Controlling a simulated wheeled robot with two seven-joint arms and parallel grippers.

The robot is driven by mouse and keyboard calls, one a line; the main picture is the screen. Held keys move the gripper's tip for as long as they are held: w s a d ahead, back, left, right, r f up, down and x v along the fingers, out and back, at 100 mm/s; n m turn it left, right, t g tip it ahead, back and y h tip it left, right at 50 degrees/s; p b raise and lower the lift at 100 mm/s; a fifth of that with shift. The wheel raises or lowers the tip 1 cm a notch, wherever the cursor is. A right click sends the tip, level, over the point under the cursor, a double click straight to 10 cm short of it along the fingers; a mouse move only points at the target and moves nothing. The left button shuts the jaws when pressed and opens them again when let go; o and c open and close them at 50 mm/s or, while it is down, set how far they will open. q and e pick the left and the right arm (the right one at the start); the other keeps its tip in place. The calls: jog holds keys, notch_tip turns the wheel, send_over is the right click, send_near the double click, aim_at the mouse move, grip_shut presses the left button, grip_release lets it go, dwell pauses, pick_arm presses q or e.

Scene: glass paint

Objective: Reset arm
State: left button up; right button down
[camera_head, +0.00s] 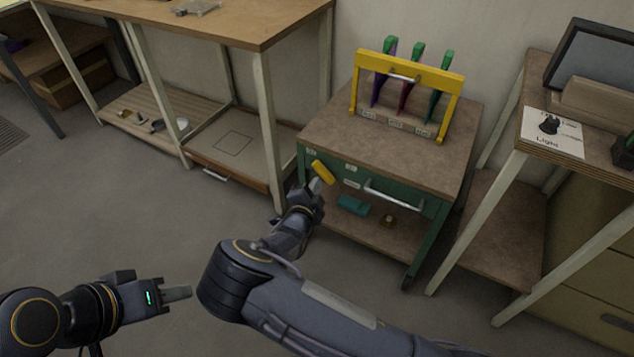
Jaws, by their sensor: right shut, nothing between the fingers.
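My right gripper (316,185) reaches up from the bottom right to the front left of the green cabinet (332,174). Its fingers are shut with nothing seen between them. A small yellow piece (322,172) shows right at its fingertips; I cannot tell whether they touch. My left gripper (178,293) is low at the left, over the floor and pointing right. Its fingers are seen edge-on, so their opening cannot be told. It is apart from every piece of furniture.
A yellow rack (408,65) with several green-topped tools stands on the cabinet. A wooden workbench (190,28) with a lower shelf stands at the left. The floor at left is clear.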

dwell(0.3)
jog(key=s+d+r+m+g+h, duration=0.25)
jog(key=s+d+m+g, duration=0.2)
jog(key=d+m, duration=0.45)
jog(key=s+d+r+m+g+h, duration=0.1)
jog(key=s+d+r+m+g, duration=0.2)
jog(key=d+m+g, duration=0.55)
jog(key=s+d+r+m+y, duration=0.2)
jog(key=s+m, duration=0.4)
jog(key=m, duration=0.3)
jog(key=s+d+r+m+y, duration=0.2)
jog(key=s+m+y, duration=0.1)
jog(key=s+m, duration=0.4)
jog(key=s+a+r+m+t+y, duration=0.2)
jog(key=s+a+r+m+y, duration=0.3)
jog(key=s+m, duration=0.55)
jog(key=s+a+r+m+t+y, duration=0.1)
jog(key=s+r+m+y, duration=0.2)
jog(key=s+r+m, duration=0.7)
notch_tip(320, 180, up, 13)
jog(key=w+m+p, duration=0.3)
jog(key=p, duration=1.3)
